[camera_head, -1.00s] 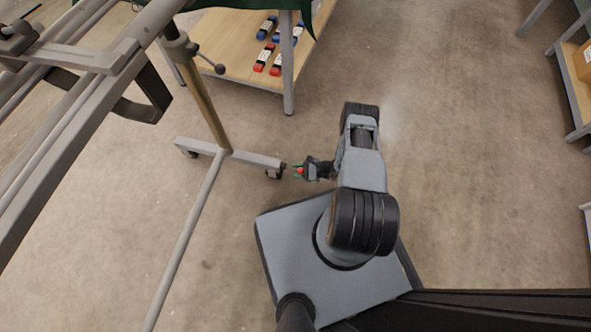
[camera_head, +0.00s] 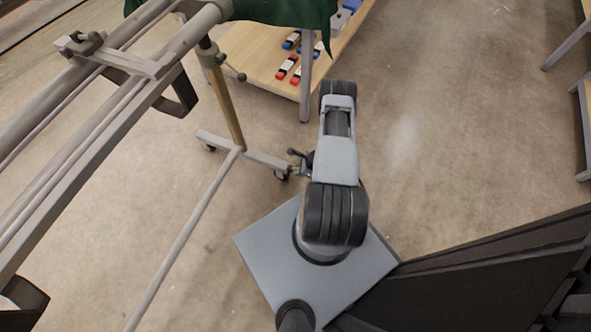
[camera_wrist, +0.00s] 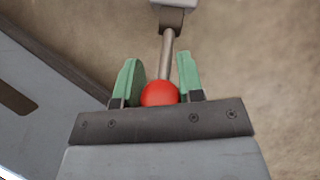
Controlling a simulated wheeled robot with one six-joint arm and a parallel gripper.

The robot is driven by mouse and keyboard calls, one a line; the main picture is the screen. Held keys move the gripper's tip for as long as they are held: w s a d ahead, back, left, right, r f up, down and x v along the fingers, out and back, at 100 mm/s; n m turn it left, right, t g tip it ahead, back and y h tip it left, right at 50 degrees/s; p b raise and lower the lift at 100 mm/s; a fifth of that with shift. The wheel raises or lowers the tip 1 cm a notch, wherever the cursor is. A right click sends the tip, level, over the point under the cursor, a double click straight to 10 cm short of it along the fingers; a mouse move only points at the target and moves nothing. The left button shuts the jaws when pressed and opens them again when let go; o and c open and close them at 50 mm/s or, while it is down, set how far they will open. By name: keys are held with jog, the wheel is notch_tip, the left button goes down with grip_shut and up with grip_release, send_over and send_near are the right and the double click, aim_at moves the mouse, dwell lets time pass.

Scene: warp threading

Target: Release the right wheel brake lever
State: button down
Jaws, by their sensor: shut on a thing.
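The brake lever is a thin metal rod (camera_wrist: 167,55) with a red ball knob (camera_wrist: 159,93) at its near end. Its far end meets a grey part (camera_wrist: 175,8) at the top of the wrist view. My gripper (camera_wrist: 157,85) has its green fingers on either side of the lever, shut on the red knob, which lies close to the gripper's body. In the head view my gripper (camera_head: 299,168) is low, beside the right wheel (camera_head: 283,175) of the grey stand foot (camera_head: 266,160). My arm partly hides it there, and the red knob cannot be made out.
The grey frame with long bars (camera_head: 100,125) fills the left side, on a brass-coloured post (camera_head: 227,100). A wooden shelf (camera_head: 262,62) with red and blue items stands behind, under a green cloth (camera_head: 290,12).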

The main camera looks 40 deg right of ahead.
jog(key=shift+w+d+r, duration=0.1)
jog(key=shift+w, duration=0.1)
dwell(0.4)
jog(key=c, duration=0.8)
grip_release()
jog(key=shift+o, duration=0.2)
jog(key=p+v, duration=0.4)
jog(key=v, duration=0.9)
jog(key=shift+r+p, duration=0.35)
jog(key=shift+r, duration=0.15)
